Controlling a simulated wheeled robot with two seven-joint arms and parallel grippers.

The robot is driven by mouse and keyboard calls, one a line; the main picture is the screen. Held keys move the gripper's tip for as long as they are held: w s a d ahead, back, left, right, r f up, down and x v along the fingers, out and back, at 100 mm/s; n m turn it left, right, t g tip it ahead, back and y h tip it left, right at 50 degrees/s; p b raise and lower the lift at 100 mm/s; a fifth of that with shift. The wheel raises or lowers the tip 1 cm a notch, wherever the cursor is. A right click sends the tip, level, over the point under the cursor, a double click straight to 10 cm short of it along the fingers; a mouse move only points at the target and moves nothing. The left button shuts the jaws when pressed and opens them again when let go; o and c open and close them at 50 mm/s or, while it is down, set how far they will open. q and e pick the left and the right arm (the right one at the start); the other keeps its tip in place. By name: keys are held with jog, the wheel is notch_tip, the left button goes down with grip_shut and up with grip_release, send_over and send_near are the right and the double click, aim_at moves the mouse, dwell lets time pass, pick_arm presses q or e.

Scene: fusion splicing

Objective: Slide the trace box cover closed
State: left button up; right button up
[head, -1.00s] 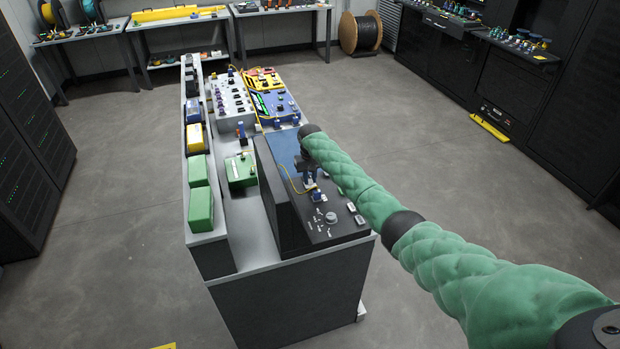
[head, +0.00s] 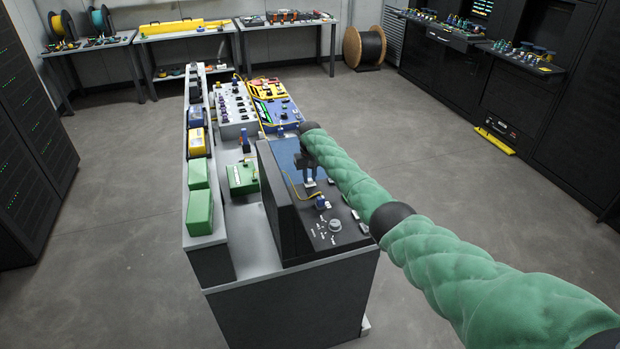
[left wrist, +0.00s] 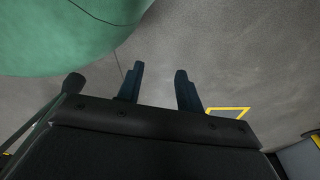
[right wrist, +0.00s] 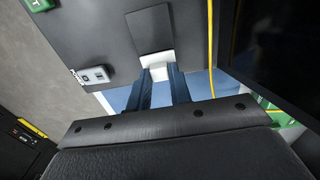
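I take the dark grey rectangular plate (right wrist: 150,30) in the right wrist view to be the trace box cover. A white piece (right wrist: 158,60) adjoins its near edge. My right gripper (right wrist: 161,71) has its fingertips at this white piece, with a narrow gap between the fingers. I cannot tell whether they grip it. In the head view the right gripper (head: 308,178) points down onto the black console (head: 325,240), and a small white piece shows at its tips. My left gripper (left wrist: 160,70) is open and empty above the floor, outside the head view.
A yellow fibre (right wrist: 211,45) runs close beside the right gripper. A white switch (right wrist: 95,75) sits on the panel. The console's tall dark wall (head: 285,210) stands left of the gripper. Green boxes (head: 199,211) line the bench's left side.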

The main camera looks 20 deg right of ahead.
jog(key=o, duration=0.4)
jog(key=shift+w+r, duration=0.1)
jog(key=shift+c, duration=0.2)
jog(key=shift+o, duration=0.3)
jog(key=shift+w, duration=0.1)
pick_arm(q)
jog(key=shift+w, duration=0.1)
pick_arm(e)
jog(key=shift+r, duration=0.25)
notch_tip(320, 180, up, 6)
jog(key=b, duration=0.2)
jog(key=shift+f+b, duration=0.2)
jog(key=shift+b, duration=0.15)
pick_arm(q)
jog(key=w+d+r, duration=0.1)
jog(key=w+r, duration=0.1)
jog(key=w, duration=0.3)
jog(key=shift+w+d, duration=0.3)
jog(key=shift+w, duration=0.05)
pick_arm(e)
jog(key=shift+r, duration=0.7)
pick_arm(q)
jog(key=shift+r, duration=0.1)
pick_arm(e)
jog(key=shift+d, duration=0.1)
